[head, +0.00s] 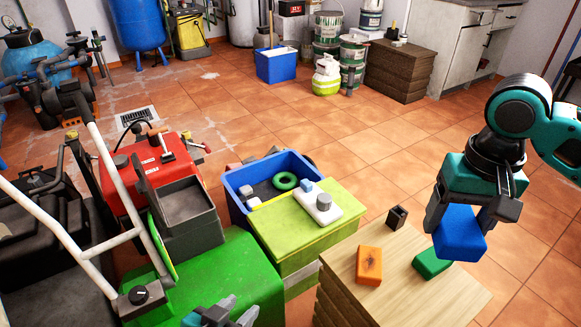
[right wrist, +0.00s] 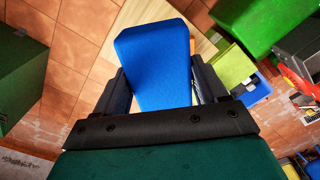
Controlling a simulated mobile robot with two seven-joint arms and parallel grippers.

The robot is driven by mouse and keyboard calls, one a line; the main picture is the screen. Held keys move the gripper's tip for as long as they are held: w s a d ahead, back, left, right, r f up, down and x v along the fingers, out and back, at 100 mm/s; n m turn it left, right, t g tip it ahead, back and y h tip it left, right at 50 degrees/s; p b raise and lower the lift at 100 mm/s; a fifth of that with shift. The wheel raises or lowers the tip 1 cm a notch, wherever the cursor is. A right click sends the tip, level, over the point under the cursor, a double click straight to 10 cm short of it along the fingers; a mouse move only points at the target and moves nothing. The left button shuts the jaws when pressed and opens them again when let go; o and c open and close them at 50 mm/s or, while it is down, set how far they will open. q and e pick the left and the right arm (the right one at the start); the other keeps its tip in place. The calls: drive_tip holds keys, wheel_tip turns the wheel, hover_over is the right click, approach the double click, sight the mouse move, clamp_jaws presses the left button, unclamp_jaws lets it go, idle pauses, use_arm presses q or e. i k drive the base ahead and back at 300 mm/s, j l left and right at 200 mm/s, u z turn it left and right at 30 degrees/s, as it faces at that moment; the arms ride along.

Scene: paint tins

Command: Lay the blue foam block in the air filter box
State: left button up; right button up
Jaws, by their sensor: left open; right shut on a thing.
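The blue foam block (head: 460,233) is between the fingers of my right gripper (head: 468,213), which is shut on it. It hangs above the right part of the wooden-topped stand, above a green block. In the right wrist view the blue block (right wrist: 155,65) sticks out beyond the fingers. A dark grey open box (head: 186,204) with a raised lid, seemingly the air filter box, is on the green machine at the left; it looks empty inside. My left gripper (head: 222,314) is open at the bottom edge, on the near side of that box, only partly in view.
The stand (head: 340,262) carries an orange block (head: 369,264), a green block (head: 433,262) and a small dark holder (head: 397,217). A blue crate (head: 234,188) with a lime lid (head: 300,235) stands between it and the green machine (head: 245,275). A white handle (head: 105,170) rises at the left.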

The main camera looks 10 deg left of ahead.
sight(189, 213)
drive_tip(key=u, duration=1.3)
drive_tip(key=i+u, duration=0.45)
drive_tip(key=u, duration=0.15)
